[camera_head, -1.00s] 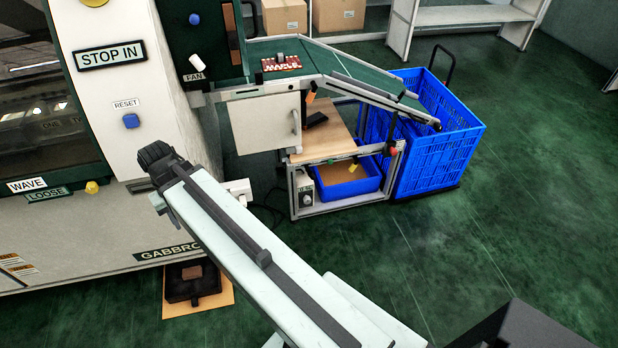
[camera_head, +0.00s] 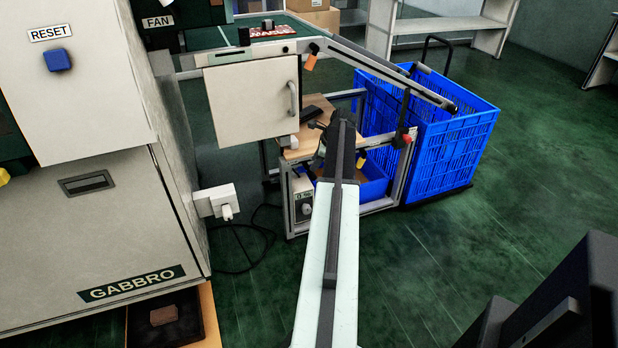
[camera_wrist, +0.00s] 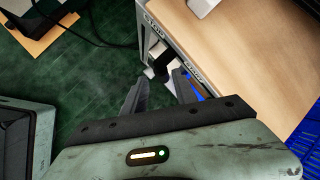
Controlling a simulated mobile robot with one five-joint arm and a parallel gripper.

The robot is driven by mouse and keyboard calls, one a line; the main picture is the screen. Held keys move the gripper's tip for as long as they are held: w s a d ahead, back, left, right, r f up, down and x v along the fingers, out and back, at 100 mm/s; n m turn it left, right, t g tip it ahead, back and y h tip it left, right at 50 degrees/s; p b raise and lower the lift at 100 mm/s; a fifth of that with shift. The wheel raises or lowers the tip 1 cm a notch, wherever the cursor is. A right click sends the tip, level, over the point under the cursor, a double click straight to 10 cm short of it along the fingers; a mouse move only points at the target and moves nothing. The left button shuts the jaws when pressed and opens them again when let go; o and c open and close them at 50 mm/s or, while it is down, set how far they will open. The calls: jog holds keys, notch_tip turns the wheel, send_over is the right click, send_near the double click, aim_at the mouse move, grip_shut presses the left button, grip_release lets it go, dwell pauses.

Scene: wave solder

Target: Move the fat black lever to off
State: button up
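In the wrist view, a thick black lever-like piece (camera_wrist: 160,64) shows on a pale fitting at the frame edge beneath the wooden shelf. I cannot read its position. My gripper (camera_wrist: 161,76) is open, its two dark fingers apart and pointing toward this piece. No grip on it shows, and I cannot tell whether the fingers touch it. In the head view, my arm reaches to the front of the small bench, and its end hides the fingers and the piece.
The wooden shelf (camera_wrist: 250,60) is close to my gripper's right in the wrist view. A blue crate (camera_head: 440,150) stands right of the bench. A grey control box (camera_head: 301,190) sits low on the bench. A GABBRO machine (camera_head: 90,235) fills the left. Green floor is clear at right.

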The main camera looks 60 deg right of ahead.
aim_at(310, 172)
jog(key=b+x, duration=0.6)
jog(key=x, duration=0.1)
jog(key=shift+s+d+f+b, duration=0.1)
jog(key=shift+s+f+b, duration=0.1)
jog(key=shift+s+b, duration=0.15)
jog(key=shift+w+f, duration=0.2)
jog(key=shift+w, duration=0.1)
jog(key=shift+r, duration=0.1)
grip_shut()
